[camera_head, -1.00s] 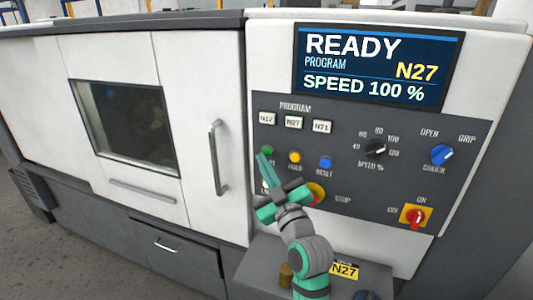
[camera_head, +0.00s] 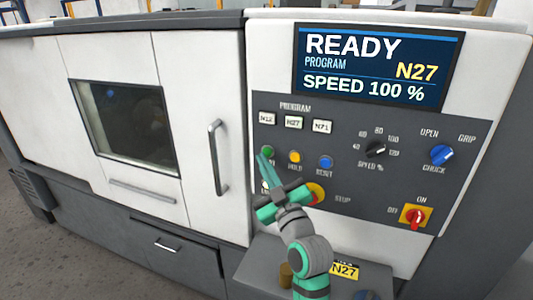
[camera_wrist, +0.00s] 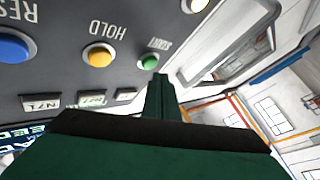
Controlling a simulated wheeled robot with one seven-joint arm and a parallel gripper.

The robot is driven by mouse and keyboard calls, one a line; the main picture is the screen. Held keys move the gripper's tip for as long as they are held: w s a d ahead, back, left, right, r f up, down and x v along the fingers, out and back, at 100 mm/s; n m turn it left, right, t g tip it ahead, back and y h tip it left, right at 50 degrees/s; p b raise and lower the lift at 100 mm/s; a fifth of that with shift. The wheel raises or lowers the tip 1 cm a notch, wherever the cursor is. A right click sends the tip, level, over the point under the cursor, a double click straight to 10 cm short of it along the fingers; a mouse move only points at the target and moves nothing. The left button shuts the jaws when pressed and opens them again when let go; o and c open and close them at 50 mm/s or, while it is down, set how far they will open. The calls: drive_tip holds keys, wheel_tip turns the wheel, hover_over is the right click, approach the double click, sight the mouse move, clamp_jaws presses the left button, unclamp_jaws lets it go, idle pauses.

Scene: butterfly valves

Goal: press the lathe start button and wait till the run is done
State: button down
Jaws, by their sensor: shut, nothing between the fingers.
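The green start button (camera_head: 267,152) sits at the left of the control panel, below the program keys. It also shows in the wrist view (camera_wrist: 149,61), labelled START. My gripper (camera_head: 264,160) is shut and empty, its fingertips pointing up at the green button. In the wrist view the fingertips (camera_wrist: 158,78) appear just beside the button's edge; whether they touch it I cannot tell. The display (camera_head: 375,65) reads READY, PROGRAM N27, SPEED 100 %. The lathe door (camera_head: 190,120) is closed.
The yellow hold button (camera_head: 294,157) and blue reset button (camera_head: 326,162) are right of the green one. The red stop button (camera_head: 316,193) is partly behind my gripper. The door handle (camera_head: 217,157) stands out to the left. A ledge with an N27 label (camera_head: 345,270) is below.

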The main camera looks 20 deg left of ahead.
drive_tip(key=shift+w, duration=0.15)
idle(0.3)
drive_tip(key=shift+w, duration=0.3)
drive_tip(key=shift+w, duration=0.4)
idle(0.8)
drive_tip(key=shift+s, duration=0.85)
drive_tip(key=s, duration=0.5)
idle(0.4)
idle(0.6)
